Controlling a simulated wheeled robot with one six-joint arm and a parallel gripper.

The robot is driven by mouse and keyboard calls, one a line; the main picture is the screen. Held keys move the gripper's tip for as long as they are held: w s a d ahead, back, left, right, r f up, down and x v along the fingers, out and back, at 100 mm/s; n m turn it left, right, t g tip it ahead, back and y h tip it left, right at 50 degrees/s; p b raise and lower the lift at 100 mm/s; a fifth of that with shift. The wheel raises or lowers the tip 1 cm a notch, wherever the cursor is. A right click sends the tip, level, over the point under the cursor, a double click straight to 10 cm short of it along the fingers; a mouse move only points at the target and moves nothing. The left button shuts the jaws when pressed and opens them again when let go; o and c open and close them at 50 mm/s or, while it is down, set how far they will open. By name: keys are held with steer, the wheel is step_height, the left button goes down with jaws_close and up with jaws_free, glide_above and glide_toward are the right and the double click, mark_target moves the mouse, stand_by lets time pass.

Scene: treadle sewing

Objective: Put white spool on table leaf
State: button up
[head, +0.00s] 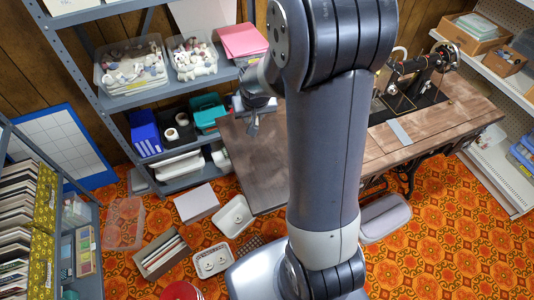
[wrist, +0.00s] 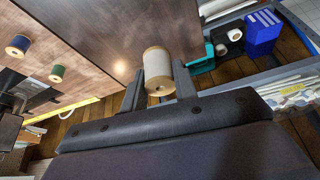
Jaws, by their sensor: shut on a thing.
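The white spool (wrist: 158,68), with tan wooden ends, is held between the two fingers of my gripper (wrist: 159,84) in the wrist view. The fingers are shut on its sides. The brown wooden table leaf (wrist: 95,30) lies beyond and to the left of the spool, and its edge passes near the spool; I cannot tell the height between them. In the head view my gripper (head: 253,126) is at the back left corner of the table leaf (head: 262,170), partly hidden by my arm. The spool cannot be made out clearly there.
A blue spool (wrist: 18,46) and a green spool (wrist: 57,73) stand on the left in the wrist view. The sewing machine (head: 412,75) is on the right part of the table. A grey shelf rack (head: 105,95) with bins stands close to the left. The leaf's visible top looks clear.

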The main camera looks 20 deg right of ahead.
steer(key=w+d+f+m+h+b, duration=0.1)
steer(key=d+f+m+b, duration=0.1)
steer(key=d+f+b, duration=0.6)
steer(key=m+b, duration=0.1)
steer(key=b, duration=0.3)
glide_toward(271, 143)
steer(key=x, duration=0.5)
steer(key=shift+w+f, duration=0.1)
steer(key=shift+f, duration=0.15)
steer(key=shift+f, duration=0.2)
steer(key=o, duration=0.9)
steer(key=shift+r, duration=0.1)
steer(key=shift+o, duration=0.2)
steer(key=shift+r, duration=0.15)
